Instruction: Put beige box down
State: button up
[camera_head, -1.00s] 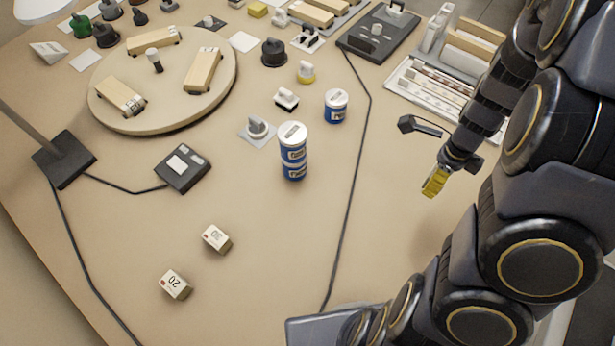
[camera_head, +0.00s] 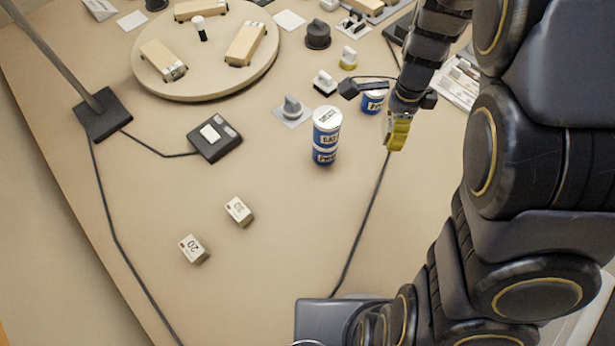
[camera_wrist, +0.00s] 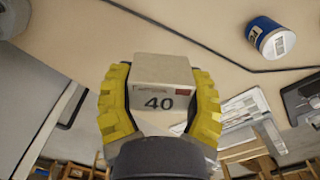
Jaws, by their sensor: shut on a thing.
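The beige box (camera_wrist: 160,88), marked 40, is held between the yellow fingers of my gripper (camera_wrist: 160,105) in the wrist view. In the head view my gripper (camera_head: 397,132) is right of the blue-and-white can stack, above the bench; the box is hidden there by the fingers and arm. Two other beige boxes lie on the bench: one marked 20 (camera_head: 194,249) and one beside it (camera_head: 239,211) at lower left.
Two stacked blue cans (camera_head: 326,137) stand left of my gripper, and a single blue can (camera_head: 372,98) is behind it. A black cable (camera_head: 366,222) crosses the bench. A lamp base (camera_head: 103,115) and a switch box (camera_head: 214,138) are at left. The front middle is clear.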

jog(key=w+a+n, duration=0.1)
jog(key=a+n, duration=0.5)
jog(key=a, duration=0.6)
jog(key=n, duration=0.4)
send_over(282, 182)
notch_tip(282, 182, down, 14)
jog(key=shift+f, duration=1.9)
jog(key=shift+f, duration=0.1)
jog(key=o, duration=1.1)
jog(key=shift+o, duration=0.2)
